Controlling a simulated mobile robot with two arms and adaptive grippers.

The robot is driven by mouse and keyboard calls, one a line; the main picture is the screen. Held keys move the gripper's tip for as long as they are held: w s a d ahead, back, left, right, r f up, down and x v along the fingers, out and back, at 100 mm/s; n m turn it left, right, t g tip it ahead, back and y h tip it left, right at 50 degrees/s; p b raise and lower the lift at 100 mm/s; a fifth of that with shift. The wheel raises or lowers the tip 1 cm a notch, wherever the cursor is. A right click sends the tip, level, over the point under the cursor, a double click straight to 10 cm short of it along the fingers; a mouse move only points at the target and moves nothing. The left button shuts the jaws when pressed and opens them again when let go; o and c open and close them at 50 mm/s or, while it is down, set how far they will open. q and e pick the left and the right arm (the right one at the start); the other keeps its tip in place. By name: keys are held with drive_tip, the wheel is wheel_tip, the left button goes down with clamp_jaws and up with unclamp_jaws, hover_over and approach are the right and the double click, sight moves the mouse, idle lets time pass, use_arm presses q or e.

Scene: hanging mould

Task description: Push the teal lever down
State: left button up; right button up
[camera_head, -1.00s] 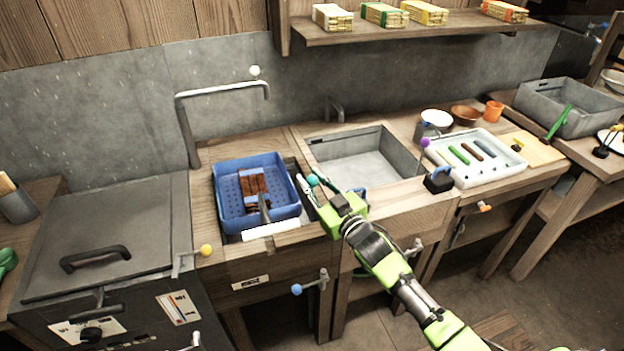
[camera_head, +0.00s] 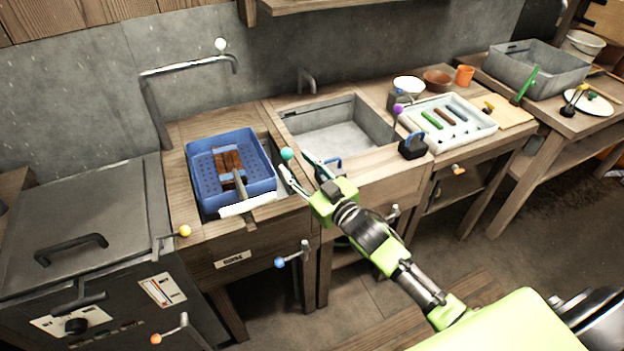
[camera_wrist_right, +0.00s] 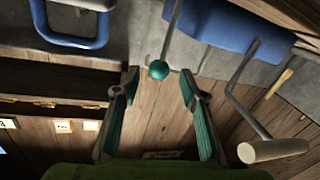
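The teal lever's round knob (camera_head: 287,154) stands at the counter between the blue tray and the sink. In the right wrist view the teal knob (camera_wrist_right: 159,69) sits on a thin grey rod, just beyond the fingertips and centred between them. My right gripper (camera_head: 296,164) is open, with its fingers pointing toward the knob; the wrist view shows it spread and empty (camera_wrist_right: 158,82). I cannot tell whether a finger touches the knob. My left gripper is in neither view.
A blue tray (camera_head: 262,190) sits left of the lever; the sink (camera_head: 345,140) is to its right. A blue-knobbed lever (camera_head: 280,262) sticks out below. Yellow (camera_head: 184,231) and purple (camera_head: 398,109) knobs stand either side. A white-ended handle (camera_wrist_right: 272,151) is close to the right finger.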

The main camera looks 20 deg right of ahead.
drive_tip(key=v, duration=0.6)
drive_tip(key=shift+s, duration=0.3)
drive_tip(key=shift+d, duration=0.1)
drive_tip(key=s+a+f+m+g+h, duration=0.1)
drive_tip(key=s+f+m+g+h, duration=0.15)
drive_tip(key=s+f+g, duration=0.7)
drive_tip(key=s+a+f+g+h, duration=0.1)
drive_tip(key=s+f+g, duration=0.1)
drive_tip(key=s, duration=0.8)
drive_tip(key=s+f+g, duration=0.3)
drive_tip(key=s, duration=0.7)
wheel_tip(320, 180, down, 26)
drive_tip(key=s, duration=0.2)
drive_tip(key=s+d+f+g, duration=0.2)
drive_tip(key=s+d+f, duration=0.1)
drive_tip(key=s+f, duration=1.3)
drive_tip(key=shift+s, duration=0.55)
